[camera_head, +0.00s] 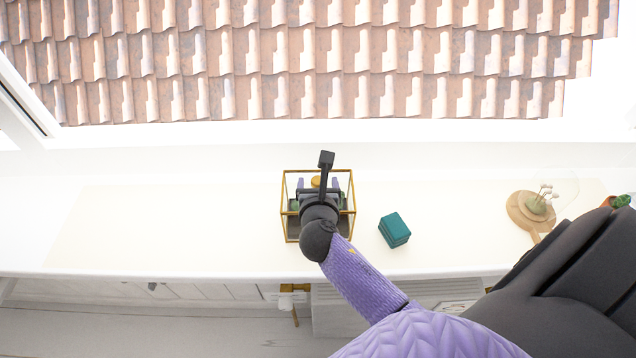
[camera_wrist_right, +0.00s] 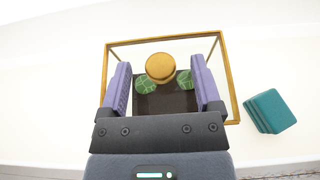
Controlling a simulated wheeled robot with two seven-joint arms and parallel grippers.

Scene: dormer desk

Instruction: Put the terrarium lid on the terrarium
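The terrarium (camera_head: 284,206) is a gold-framed glass box on the white desk, with dark soil and green plants inside. It also shows in the right wrist view (camera_wrist_right: 104,75). A round golden knob (camera_wrist_right: 160,66), seemingly the terrarium lid's, shows over the terrarium; the lid's pane cannot be made out, so I cannot tell how it sits. My right gripper (camera_head: 320,184) is over the terrarium. In the wrist view its purple fingers (camera_wrist_right: 162,82) are wide apart, one on each side of the knob, with gaps between. My left gripper is not in view.
A teal box (camera_head: 394,230) stands just right of the terrarium. Farther right are a round wooden base (camera_head: 528,212) with a glass dome and a potted green plant (camera_head: 618,202). The desk (camera_head: 160,225) left of the terrarium is clear. A window with roof tiles is behind.

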